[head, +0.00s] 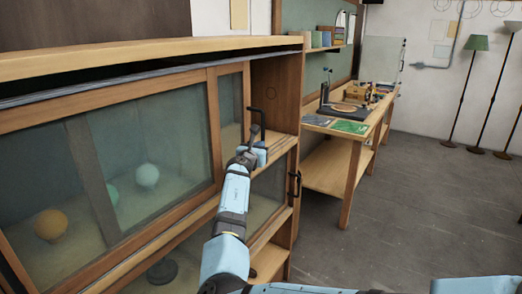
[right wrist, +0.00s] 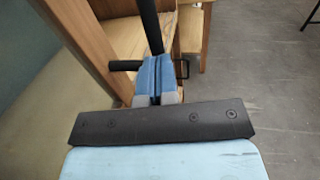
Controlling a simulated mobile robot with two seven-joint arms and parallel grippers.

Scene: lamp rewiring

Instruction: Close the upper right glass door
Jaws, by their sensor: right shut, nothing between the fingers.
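The upper glass doors of the wooden cabinet fill the left of the head view. The upper right glass door (head: 231,112) shows as a narrow pane beside a wider glass pane (head: 150,145). To the right of its wooden edge, the cabinet front is open and the inside shows. A black bar handle (head: 263,122) stands at that edge. My right gripper (head: 258,152) is shut and empty at the lower end of the handle. In the right wrist view its blue fingers (right wrist: 154,75) are together beside the black bar (right wrist: 151,25); contact is unclear. My left gripper is not in view.
A lower glass door with a black handle (head: 295,184) is below. Lamp globes, one orange (head: 51,224), sit behind the glass. A workbench (head: 345,130) with tools stands beyond the cabinet. Floor lamps (head: 477,44) stand at the far right. The grey floor (head: 420,200) between is clear.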

